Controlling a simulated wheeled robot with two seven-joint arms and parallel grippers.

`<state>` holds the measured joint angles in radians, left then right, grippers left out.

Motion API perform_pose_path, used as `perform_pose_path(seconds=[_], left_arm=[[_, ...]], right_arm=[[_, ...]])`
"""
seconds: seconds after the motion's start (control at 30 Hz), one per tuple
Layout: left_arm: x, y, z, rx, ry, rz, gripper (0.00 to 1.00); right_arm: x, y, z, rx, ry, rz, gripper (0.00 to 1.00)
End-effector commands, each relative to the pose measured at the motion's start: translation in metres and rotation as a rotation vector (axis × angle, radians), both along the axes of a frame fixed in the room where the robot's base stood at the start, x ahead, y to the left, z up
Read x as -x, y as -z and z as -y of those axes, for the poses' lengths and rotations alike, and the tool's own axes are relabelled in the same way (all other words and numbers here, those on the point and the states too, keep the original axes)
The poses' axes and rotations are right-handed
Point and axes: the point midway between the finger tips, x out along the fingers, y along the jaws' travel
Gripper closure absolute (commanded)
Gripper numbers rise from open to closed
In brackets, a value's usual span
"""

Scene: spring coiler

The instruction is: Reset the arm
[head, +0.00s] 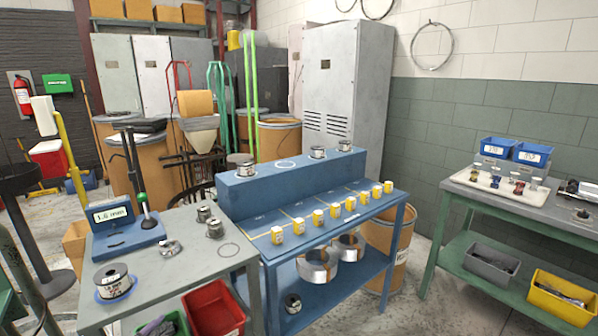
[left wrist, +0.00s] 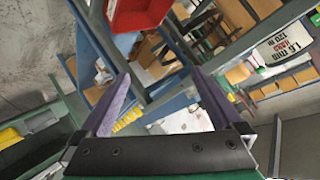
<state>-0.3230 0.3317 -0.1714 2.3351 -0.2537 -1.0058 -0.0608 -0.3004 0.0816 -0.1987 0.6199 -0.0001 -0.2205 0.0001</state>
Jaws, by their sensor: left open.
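My left gripper (left wrist: 163,98) shows in the left wrist view, with its two purple-grey fingers spread wide apart and nothing between them. That view is tilted, with a red bin (left wrist: 140,14) and table legs beyond the fingers. The head view does not clearly show either gripper. In the head view, a blue gauge (head: 128,238) with a display reading 1.6 mm sits on the grey table at left. My right gripper is in neither view.
Several metal spools stand on the grey table (head: 185,262) and blue bench (head: 285,183). Yellow-tagged pieces line the bench front. A red bin (head: 214,308) sits below the grey table. A green-framed table (head: 470,215) at right holds a tray and blue bins. Floor between the tables is open.

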Motion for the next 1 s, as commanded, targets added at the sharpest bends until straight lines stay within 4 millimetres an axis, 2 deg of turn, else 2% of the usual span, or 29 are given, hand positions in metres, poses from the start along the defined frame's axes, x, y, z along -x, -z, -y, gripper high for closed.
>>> perform_pose_path(seconds=[0.03,0.13,0.23,0.4,0.43,0.57,0.77,0.87,0.97,1.0], left_arm=[[0.020,0.024,0.000,0.064,-0.041,-0.102,0.00],[0.060,0.064,0.003,0.164,-0.109,-0.289,0.00],[0.098,0.092,0.010,0.247,-0.160,-0.453,0.00],[0.163,0.123,0.026,0.362,-0.225,-0.704,0.00],[0.168,0.129,0.028,0.371,-0.233,-0.732,0.00],[0.157,0.172,0.029,0.357,-0.232,-0.748,0.00],[0.161,0.247,0.029,0.347,-0.233,-0.784,0.00],[0.174,0.292,0.028,0.341,-0.235,-0.809,0.00],[0.204,0.342,0.024,0.331,-0.237,-0.842,0.00],[0.221,0.362,0.021,0.326,-0.237,-0.857,0.00]], right_arm=[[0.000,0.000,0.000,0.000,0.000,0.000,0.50],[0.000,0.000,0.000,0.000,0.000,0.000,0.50],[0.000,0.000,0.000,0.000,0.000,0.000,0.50],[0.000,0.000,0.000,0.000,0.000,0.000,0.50],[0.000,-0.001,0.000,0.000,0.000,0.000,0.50],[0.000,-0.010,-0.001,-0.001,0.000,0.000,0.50],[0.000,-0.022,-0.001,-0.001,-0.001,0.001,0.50],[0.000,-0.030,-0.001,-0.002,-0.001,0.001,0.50],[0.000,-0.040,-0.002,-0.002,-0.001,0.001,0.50],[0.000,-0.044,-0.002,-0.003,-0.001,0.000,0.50]])
